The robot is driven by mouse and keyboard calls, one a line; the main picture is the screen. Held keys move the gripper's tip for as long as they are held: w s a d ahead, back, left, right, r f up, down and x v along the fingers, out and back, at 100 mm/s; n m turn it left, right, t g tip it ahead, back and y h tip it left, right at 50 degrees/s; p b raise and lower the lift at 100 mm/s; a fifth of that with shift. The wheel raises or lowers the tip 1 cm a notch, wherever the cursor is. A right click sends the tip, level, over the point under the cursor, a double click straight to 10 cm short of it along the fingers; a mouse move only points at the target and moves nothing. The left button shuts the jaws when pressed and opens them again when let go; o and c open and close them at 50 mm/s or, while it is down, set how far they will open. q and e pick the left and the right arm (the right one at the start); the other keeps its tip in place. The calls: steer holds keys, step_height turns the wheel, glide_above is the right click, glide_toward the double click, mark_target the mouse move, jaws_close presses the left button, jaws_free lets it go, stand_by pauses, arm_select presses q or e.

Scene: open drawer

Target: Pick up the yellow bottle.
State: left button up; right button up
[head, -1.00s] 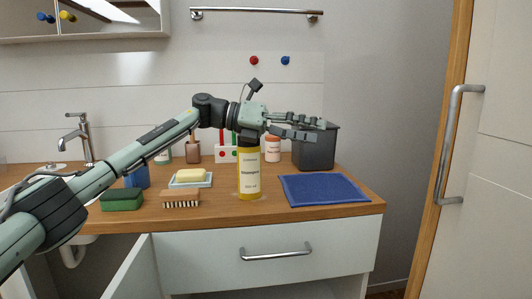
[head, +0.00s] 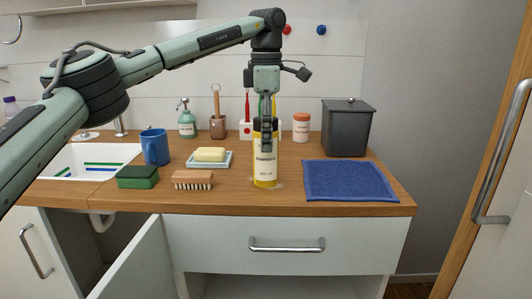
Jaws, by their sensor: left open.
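The yellow bottle (head: 265,172) stands upright on the wooden counter, with a pale label on its front. My left gripper (head: 266,146) points straight down at the bottle, and its fingers overlap the bottle's upper part in the head view. The gripper is open. The bottle's cap and upper part are mostly hidden behind the fingers, and I cannot tell whether they touch it. My right gripper is not in view.
A blue towel (head: 348,181) and a dark bin (head: 346,128) are right of the bottle. A brush (head: 193,180), a soap dish (head: 194,162), a green sponge (head: 137,177) and a blue mug (head: 155,147) are left. A cabinet door (head: 130,262) stands open below.

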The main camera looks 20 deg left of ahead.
arm_select(q)
step_height(320, 180, down, 4)
steer(key=shift+a+f, duration=0.1)
steer(key=shift+f, duration=0.1)
jaws_close()
stand_by(0.4)
